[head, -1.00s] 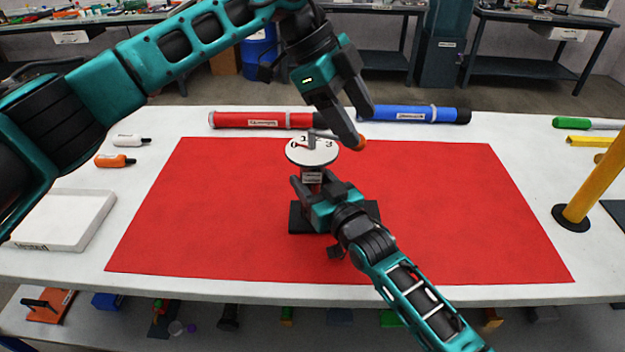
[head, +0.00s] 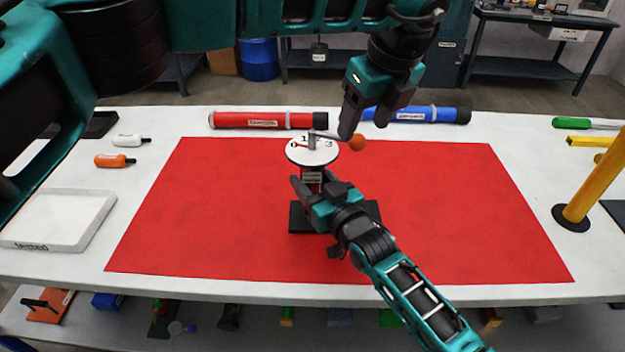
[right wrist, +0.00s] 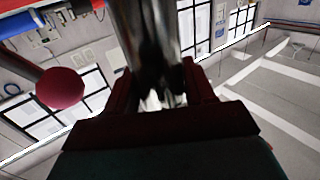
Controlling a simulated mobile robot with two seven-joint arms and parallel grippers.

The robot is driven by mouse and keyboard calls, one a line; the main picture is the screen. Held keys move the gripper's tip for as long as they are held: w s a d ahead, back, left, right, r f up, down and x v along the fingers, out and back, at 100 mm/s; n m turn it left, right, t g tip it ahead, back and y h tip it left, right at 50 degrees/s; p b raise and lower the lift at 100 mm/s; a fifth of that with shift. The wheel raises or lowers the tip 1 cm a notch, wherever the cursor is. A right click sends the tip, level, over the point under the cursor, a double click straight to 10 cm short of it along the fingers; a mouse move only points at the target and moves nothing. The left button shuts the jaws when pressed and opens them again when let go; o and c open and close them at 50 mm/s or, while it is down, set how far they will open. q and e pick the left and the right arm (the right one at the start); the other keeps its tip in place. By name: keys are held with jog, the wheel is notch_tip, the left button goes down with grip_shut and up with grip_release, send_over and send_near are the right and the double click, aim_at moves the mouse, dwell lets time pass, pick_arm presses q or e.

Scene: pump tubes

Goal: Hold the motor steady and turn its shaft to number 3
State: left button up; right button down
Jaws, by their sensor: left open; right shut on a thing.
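The motor stands upright on a dark base (head: 298,218) on the red mat, with a white numbered dial (head: 312,155) on top. A crank arm on its shaft points right, toward the 3 side of the dial, and ends in an orange knob (head: 356,142). My right gripper (head: 313,188) is shut on the motor body (head: 312,176) below the dial. In the right wrist view the shiny motor body (right wrist: 150,35) rises between the fingers, and the knob (right wrist: 60,88) shows at left. My left gripper (head: 363,122) is open, just above the knob; I cannot tell whether it touches the crank.
A red tube (head: 235,120) and a blue tube (head: 400,114) lie behind the red mat (head: 440,220). A white tray (head: 60,218) and two small bottles (head: 115,161) are at left. A yellow post (head: 592,185) stands at right.

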aim_at(356, 143)
pick_arm(q)
jog(key=shift+x, duration=3.05)
jog(key=shift+c, duration=0.5)
jog(key=c, duration=0.9)
jog(key=shift+c, duration=0.2)
jog(key=shift+f, duration=0.1)
jog(key=shift+s+a+m, duration=0.25)
jog(key=shift+s+m, duration=0.25)
jog(key=shift+m, duration=0.3)
